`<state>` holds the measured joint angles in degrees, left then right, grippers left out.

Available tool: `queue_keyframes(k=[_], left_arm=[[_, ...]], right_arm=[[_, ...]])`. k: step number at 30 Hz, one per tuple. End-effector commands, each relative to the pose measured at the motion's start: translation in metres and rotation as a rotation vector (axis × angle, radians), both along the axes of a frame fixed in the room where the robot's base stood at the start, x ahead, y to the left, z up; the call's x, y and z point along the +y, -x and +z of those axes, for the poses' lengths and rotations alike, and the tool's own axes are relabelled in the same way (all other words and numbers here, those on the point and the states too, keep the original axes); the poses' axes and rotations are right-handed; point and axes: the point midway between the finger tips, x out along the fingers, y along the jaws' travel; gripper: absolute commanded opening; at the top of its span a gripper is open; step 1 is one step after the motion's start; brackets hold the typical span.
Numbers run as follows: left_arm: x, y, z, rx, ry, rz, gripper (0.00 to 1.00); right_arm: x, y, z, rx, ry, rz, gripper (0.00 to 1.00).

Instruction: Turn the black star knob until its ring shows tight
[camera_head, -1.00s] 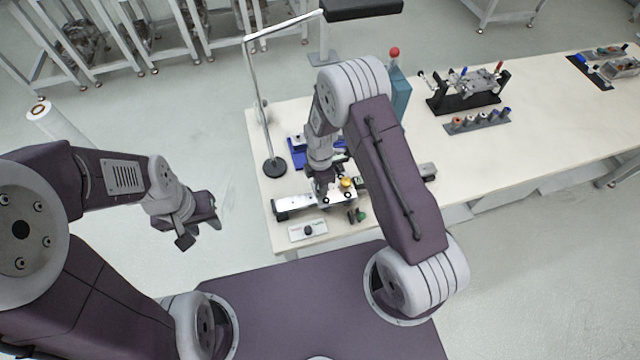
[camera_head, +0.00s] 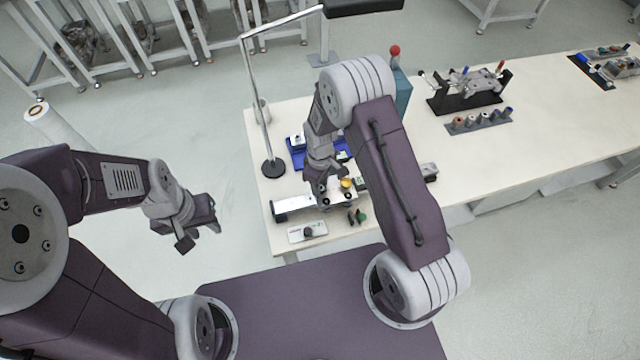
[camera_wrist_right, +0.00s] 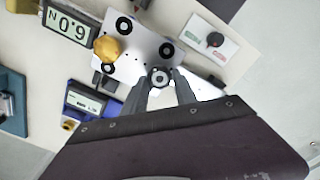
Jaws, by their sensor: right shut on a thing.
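The black star knob (camera_wrist_right: 160,77) sits on a pale metal plate (camera_wrist_right: 140,62) with several dark round fittings. In the right wrist view it is between the fingertips of my right gripper (camera_wrist_right: 161,84), which is shut on it. The fingers cover its sides, and I cannot read its ring. In the head view my right gripper (camera_head: 318,188) is over the same fixture at the table's near left end. My left gripper (camera_head: 200,230) hangs in the air left of the table, empty, its fingers apart.
A yellow knob (camera_wrist_right: 107,48) and a digital display (camera_wrist_right: 68,27) are close to the gripper. A white panel with a dark dial (camera_wrist_right: 215,39) lies nearby. A blue device (camera_wrist_right: 92,101) and a lamp stand (camera_head: 273,168) stand close.

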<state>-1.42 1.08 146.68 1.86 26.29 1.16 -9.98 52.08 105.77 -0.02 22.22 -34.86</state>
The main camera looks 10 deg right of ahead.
Motion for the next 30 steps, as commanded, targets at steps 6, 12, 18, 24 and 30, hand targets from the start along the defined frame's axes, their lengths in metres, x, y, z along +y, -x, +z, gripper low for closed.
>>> queue_keyframes(k=[6, 12, 18, 24, 30], left_arm=[[0.0, 0.0001, -0.0024, 0.0, 0.0, 0.0, 0.36], [0.0, 0.0001, -0.0044, 0.0, 0.0, 0.0, 0.36], [0.0, 0.0, -0.0061, 0.0, 0.0, 0.0, 0.36], [0.0, 0.0, -0.0074, 0.0, 0.0, 0.0, 0.36], [0.0, 0.0001, -0.0083, 0.0, 0.0, 0.0, 0.36]], right_arm=[[0.0003, -0.0023, 0.0022, -0.006, -0.001, -0.202, 0.0], [0.0006, -0.0026, 0.0024, -0.007, -0.001, -0.391, 0.0], [0.0007, -0.0024, 0.0024, -0.006, -0.002, -0.576, 0.0], [0.0007, -0.0023, 0.0024, -0.006, -0.002, -0.737, 0.0], [0.0008, -0.0021, 0.0025, -0.005, -0.001, -0.858, 0.0]])
